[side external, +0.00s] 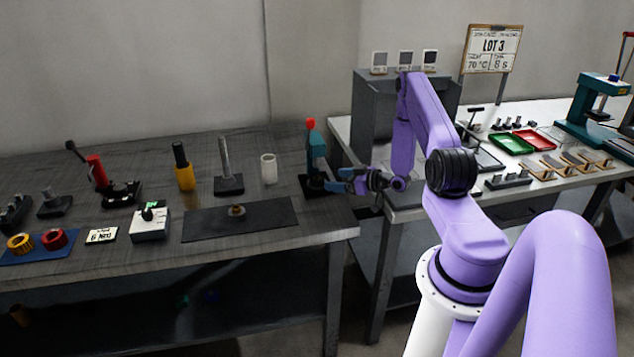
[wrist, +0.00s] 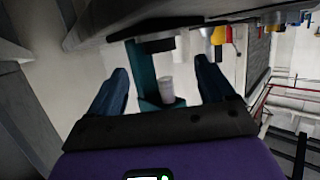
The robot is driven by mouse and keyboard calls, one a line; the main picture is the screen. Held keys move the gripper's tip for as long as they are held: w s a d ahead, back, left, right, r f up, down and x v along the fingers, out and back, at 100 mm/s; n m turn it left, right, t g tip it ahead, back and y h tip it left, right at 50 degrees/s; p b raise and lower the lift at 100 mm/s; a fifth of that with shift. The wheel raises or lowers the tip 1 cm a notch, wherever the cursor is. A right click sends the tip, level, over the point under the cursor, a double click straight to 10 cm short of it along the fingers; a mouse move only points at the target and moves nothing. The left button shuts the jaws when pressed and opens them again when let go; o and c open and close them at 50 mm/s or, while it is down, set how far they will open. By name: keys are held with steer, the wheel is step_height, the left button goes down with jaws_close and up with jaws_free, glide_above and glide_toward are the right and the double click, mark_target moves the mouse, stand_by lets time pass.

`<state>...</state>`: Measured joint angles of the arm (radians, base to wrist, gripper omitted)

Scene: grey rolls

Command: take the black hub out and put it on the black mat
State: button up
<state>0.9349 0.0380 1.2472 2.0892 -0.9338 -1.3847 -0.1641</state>
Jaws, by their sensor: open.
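A teal press (side external: 315,152) with a red top stands at the right end of the grey bench. A dark round piece (side external: 316,182), which looks like the black hub, sits low in it; its outline is hard to make out. In the wrist view, a dark block (wrist: 158,45) that may be the hub lies against the press's black base, beyond my fingertips. My gripper (side external: 338,180) is open and empty, just right of the press. Its two blue fingers (wrist: 162,67) are spread on either side of the teal press in the wrist view. The black mat (side external: 275,214) lies left, with a small brass piece (side external: 237,210) on it.
A white cup (side external: 269,168) and a dark stand with a post (side external: 227,170) stand behind the mat. A white box (side external: 150,224) is left of it. A second table with red and green trays (side external: 511,144) is to the right.

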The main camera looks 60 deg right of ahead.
mark_target(323, 179)
steer(key=shift+x, duration=3.2)
steer(key=shift+r, duration=0.2)
steer(key=c, duration=1.5)
steer(key=shift+r, duration=0.75)
step_height(323, 179, up, 2)
steer(key=shift+r, duration=0.1)
steer(key=s, duration=1.8)
